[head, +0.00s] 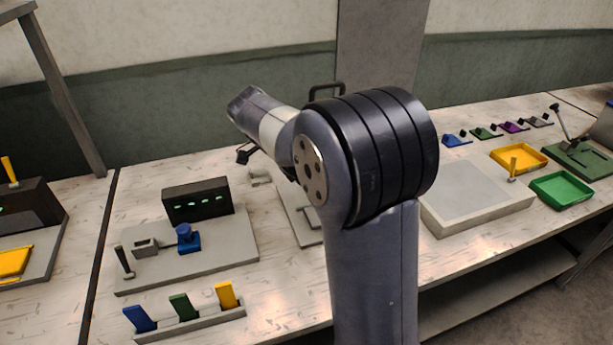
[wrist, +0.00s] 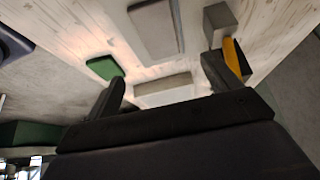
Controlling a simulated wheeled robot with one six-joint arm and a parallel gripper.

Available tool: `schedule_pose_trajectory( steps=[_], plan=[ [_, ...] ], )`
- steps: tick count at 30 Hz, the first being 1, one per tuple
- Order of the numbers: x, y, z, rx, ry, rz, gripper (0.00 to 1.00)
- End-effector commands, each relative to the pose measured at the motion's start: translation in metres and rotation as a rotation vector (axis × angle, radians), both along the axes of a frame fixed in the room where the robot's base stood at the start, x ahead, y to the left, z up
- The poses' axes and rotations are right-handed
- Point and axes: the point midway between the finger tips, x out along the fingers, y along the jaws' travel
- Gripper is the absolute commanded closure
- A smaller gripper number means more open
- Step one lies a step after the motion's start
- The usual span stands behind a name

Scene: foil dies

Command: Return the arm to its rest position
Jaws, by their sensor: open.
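My arm rises through the middle of the head view, its upper part bent to the left over the bench (head: 285,265). My gripper (wrist: 165,88) shows in the wrist view with its two dark fingers spread apart and nothing between them. In the head view the gripper is mostly hidden by the arm; a small dark part shows below the arm's left end. In the wrist view a yellow piece (wrist: 233,55) appears right beside the right finger; I cannot tell whether they touch.
At the left stand a board with a black panel (head: 196,200), a blue part (head: 187,238) and a rack (head: 190,324) of coloured tabs. At the right are a grey slab (head: 473,195), a yellow tray (head: 519,157), a green tray (head: 561,190) and a lever press (head: 578,158).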

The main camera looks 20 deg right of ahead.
Motion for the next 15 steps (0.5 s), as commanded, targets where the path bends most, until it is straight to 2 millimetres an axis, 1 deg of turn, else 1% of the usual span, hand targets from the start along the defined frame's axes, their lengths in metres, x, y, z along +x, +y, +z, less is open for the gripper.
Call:
schedule_pose_trajectory(
  steps=[5,8,15],
  plan=[
    [0.0,-0.003,-0.005,-0.001,0.002,-0.001,0.15],
    [-0.001,-0.009,-0.016,-0.002,0.005,-0.002,0.15],
    [-0.001,-0.032,-0.055,-0.001,0.005,-0.003,0.15]
  ],
)
